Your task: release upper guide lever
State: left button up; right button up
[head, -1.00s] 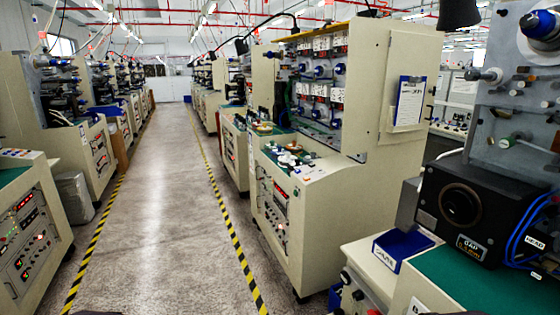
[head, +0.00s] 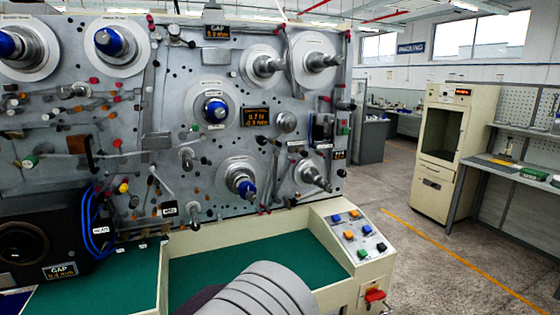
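A grey winding machine panel (head: 225,75) fills the left and middle of the head view, full of spindles, rollers, pins and small levers. A thin lever arm (head: 284,25) stands near the panel's top edge, between two upper right spindles. Another pale lever (head: 162,183) slants on the lower middle of the panel. I cannot tell which part is the upper guide lever. Blue-tipped spindles (head: 110,41) sit at the upper left, and bare metal spindles (head: 318,60) at the upper right. Neither gripper shows; a grey ribbed arm link of mine rises at the bottom middle.
A green work surface (head: 285,255) lies below the panel. A control box with coloured buttons (head: 360,232) and a red switch (head: 374,295) stand at its right. A black box (head: 40,245) is at the left. Beyond is open floor, a cream cabinet (head: 446,150) and a workbench (head: 520,178).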

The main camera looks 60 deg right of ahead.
aim_at(204, 160)
jog(key=z, duration=1.35)
